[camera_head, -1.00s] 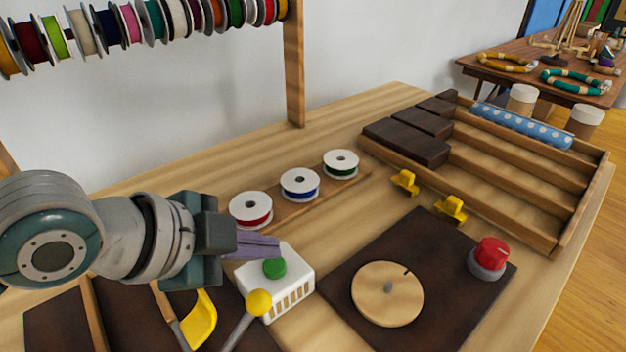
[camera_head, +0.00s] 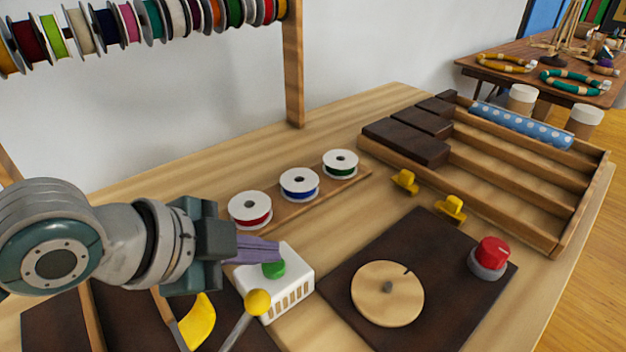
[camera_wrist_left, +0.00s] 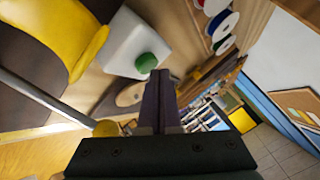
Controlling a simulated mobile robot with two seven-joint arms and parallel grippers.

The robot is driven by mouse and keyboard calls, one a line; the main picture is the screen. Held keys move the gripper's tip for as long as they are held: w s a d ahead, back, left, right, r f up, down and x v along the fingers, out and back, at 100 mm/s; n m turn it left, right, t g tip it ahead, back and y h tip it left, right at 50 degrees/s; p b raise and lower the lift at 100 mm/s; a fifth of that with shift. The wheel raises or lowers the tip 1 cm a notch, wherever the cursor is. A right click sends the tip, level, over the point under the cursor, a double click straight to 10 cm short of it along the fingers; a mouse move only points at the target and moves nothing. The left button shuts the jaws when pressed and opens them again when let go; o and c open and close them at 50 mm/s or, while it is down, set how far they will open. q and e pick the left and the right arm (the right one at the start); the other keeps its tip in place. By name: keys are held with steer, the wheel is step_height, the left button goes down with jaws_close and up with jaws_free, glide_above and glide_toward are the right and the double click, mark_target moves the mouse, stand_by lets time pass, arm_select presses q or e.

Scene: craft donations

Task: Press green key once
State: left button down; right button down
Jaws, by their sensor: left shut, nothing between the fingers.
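The green key (camera_head: 274,270) is a round button on top of a small white box (camera_head: 290,290) with slots in its front side. My left gripper (camera_head: 277,251) is shut and empty, with its purple-grey fingers at the key's upper edge in the head view, partly covering it. In the left wrist view the green key (camera_wrist_left: 146,63) lies just left of the fingertips (camera_wrist_left: 160,74), on the white box (camera_wrist_left: 133,43). I cannot tell whether the fingertips touch the key. My right gripper is not in view.
A lever with a yellow knob (camera_head: 257,302) stands close in front of the white box, and a yellow curved piece (camera_head: 197,322) is to its left. Ribbon spools (camera_head: 300,184) sit behind. A dark board with a wooden dial (camera_head: 387,294) and red knob (camera_head: 492,252) lies right.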

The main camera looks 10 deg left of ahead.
mark_target(264, 269)
arm_select(q)
steer(key=shift+f+b, duration=0.35)
steer(key=shift+f, duration=0.15)
stand_by(0.4)
stand_by(0.3)
steer(key=shift+r+p, duration=0.9)
steer(key=shift+p, duration=0.15)
step_height(264, 269, up, 5)
steer(key=p, duration=0.5)
steer(key=shift+r, duration=0.1)
